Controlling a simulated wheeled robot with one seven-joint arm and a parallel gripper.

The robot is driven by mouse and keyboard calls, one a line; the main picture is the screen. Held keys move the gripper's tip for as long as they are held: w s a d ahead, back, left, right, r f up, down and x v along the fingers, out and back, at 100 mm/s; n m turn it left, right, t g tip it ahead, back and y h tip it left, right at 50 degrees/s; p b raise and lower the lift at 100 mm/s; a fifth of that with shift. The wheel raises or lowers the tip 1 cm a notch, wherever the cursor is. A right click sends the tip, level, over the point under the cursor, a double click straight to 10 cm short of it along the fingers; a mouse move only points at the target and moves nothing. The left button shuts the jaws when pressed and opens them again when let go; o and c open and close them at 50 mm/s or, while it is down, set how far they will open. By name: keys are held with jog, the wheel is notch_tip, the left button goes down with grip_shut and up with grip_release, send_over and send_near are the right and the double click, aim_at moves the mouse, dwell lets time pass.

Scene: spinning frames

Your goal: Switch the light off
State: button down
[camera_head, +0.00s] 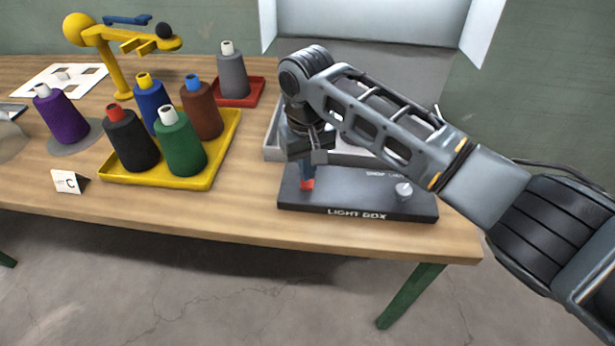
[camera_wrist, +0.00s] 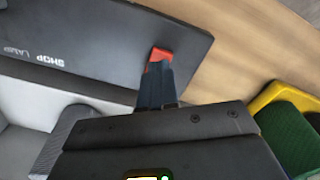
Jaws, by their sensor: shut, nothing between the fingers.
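The dark control panel (camera_head: 355,207) marked "LIGHT BOX" lies at the front right of the table. It also fills the upper left of the wrist view (camera_wrist: 85,45), where its "SHOP LAMP" lettering shows upside down. A pale round knob (camera_head: 404,190) sits on its right part. My gripper (camera_head: 307,173) is shut and points down at the panel's left part. A red piece (camera_head: 307,184) shows right at the fingertips, and also in the wrist view (camera_wrist: 159,54). I cannot tell whether it is a switch or part of the fingertips, nor whether the fingers touch the panel.
A grey-backed booth with white side walls (camera_head: 480,30) stands behind the panel, partly hidden by my arm. Left of my gripper, a yellow tray (camera_head: 200,183) holds several coloured cones. A grey cone (camera_head: 231,72) stands on a red tray. Bare wood lies between the yellow tray and panel.

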aim_at(307, 184)
jog(key=shift+f+b, duration=0.45)
jog(key=shift+f, duration=0.8)
dwell(0.5)
jog(key=shift+r, duration=0.15)
notch_tip(307, 184, up, 7)
jog(key=p, duration=0.7)
dwell(0.5)
